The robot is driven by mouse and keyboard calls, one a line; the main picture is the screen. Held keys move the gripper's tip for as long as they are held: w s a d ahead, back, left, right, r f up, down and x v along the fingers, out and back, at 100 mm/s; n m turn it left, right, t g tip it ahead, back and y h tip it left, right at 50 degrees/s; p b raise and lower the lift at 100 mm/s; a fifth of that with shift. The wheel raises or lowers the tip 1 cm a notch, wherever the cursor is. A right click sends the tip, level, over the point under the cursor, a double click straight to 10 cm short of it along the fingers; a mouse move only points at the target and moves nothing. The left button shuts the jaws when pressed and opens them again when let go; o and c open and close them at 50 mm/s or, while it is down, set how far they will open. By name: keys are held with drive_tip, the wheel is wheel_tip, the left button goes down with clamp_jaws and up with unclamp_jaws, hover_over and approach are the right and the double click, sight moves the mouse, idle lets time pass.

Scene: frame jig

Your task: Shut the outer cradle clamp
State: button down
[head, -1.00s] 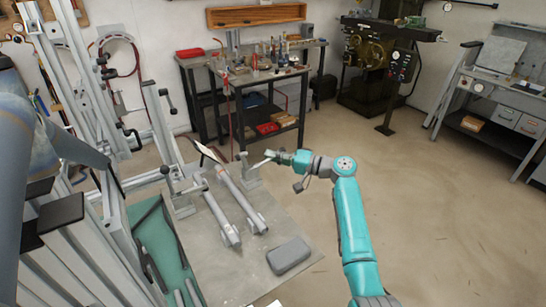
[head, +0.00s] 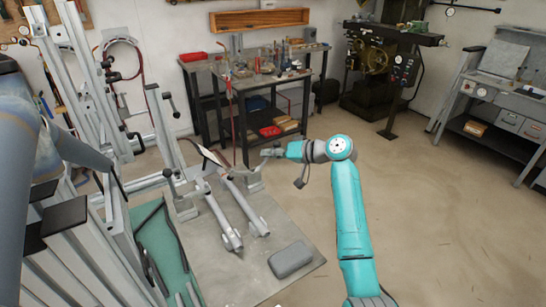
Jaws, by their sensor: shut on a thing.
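The outer cradle clamp (head: 250,180) is a grey metal stand with a lever, at the right side of the jig plate. My gripper (head: 267,153) is at the top of this clamp and shut on its lever. The jaws and lever are small here, so the lever's exact angle is hard to tell. Another clamp (head: 181,201) with a dark-knobbed upright lever stands on the left side. Two grey tubes (head: 219,216) (head: 246,207) lie between the clamps, slanting toward the front.
A grey flat case (head: 291,260) lies on the plate (head: 235,287) in front of the tubes. A tall metal frame (head: 85,90) stands at the left. A cluttered workbench (head: 235,85) is behind. The floor to the right is clear.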

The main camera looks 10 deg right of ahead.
drive_tip(key=a+n+h, duration=0.1)
drive_tip(key=a+r+n+h, duration=0.1)
drive_tip(key=h, duration=0.1)
drive_tip(key=shift+s+a+r+n, duration=0.2)
drive_tip(key=shift+s+r+n, duration=0.1)
drive_tip(key=shift+s, duration=0.1)
drive_tip(key=shift+s+a+r+n+h, duration=0.1)
drive_tip(key=shift+s+a+n+h, duration=0.1)
drive_tip(key=shift+a+n+h, duration=0.45)
drive_tip(key=shift+s+a+n+h, duration=0.15)
drive_tip(key=shift+a+n+h, duration=0.25)
drive_tip(key=shift+h, duration=0.35)
drive_tip(key=shift+a, duration=0.1)
drive_tip(key=c, duration=1.2)
unclamp_jaws()
drive_tip(key=v, duration=1.2)
drive_tip(key=shift+s, duration=0.15)
